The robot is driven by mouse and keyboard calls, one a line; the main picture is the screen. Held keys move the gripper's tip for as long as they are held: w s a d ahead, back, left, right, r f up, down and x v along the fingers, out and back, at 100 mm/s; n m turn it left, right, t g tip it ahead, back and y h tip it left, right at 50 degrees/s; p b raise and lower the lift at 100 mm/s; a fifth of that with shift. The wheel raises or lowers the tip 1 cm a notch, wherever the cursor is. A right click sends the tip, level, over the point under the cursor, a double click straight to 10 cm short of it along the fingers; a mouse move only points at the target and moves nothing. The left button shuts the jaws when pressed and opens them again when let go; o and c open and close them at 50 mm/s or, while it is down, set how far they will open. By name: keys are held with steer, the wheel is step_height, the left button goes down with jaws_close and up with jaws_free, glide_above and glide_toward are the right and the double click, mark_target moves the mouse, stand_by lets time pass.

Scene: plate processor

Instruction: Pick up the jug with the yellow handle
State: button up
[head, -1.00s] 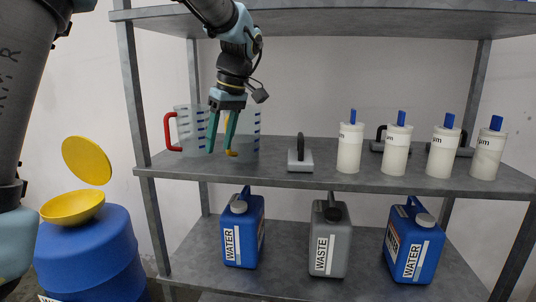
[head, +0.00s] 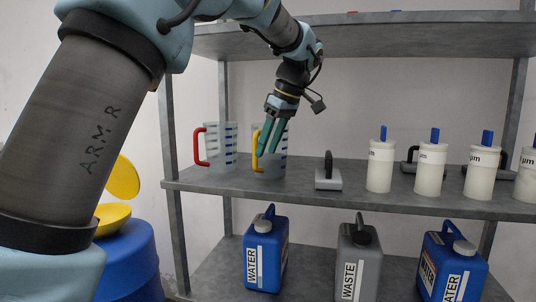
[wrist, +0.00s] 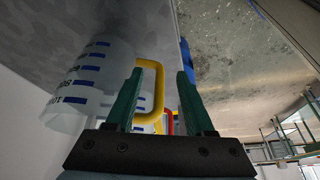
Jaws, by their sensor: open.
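The jug with the yellow handle (head: 277,166) stands on the middle shelf, a clear jug with blue marks. In the wrist view its body (wrist: 92,75) is at the left, and the yellow handle (wrist: 158,82) shows between my finger tips. My gripper (head: 266,154) is open, with green fingers pointing down in front of this jug in the head view. The fingers partly cover the jug and handle there. I cannot tell whether they touch the handle. A similar jug with a red handle (head: 229,150) stands to its left.
A grey block with a dark handle (head: 328,179) sits right of the yellow-handled jug. Several white bottles with blue tops (head: 381,165) stand farther right on the middle shelf (head: 350,198). Blue and grey canisters (head: 358,262) stand below. The upper shelf (head: 400,38) hangs overhead.

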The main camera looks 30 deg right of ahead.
steer(key=w+f, duration=0.1)
steer(key=w+a+f, duration=0.2)
steer(key=w, duration=0.1)
steer(key=shift+a+f, duration=0.25)
steer(key=shift+f, duration=0.1)
steer(key=shift+w+a+f, duration=0.1)
steer(key=shift+w+f, duration=0.1)
steer(key=shift+f, duration=0.3)
steer(key=shift+c, duration=0.3)
jaws_close()
steer(key=shift+r, duration=0.1)
stand_by(0.5)
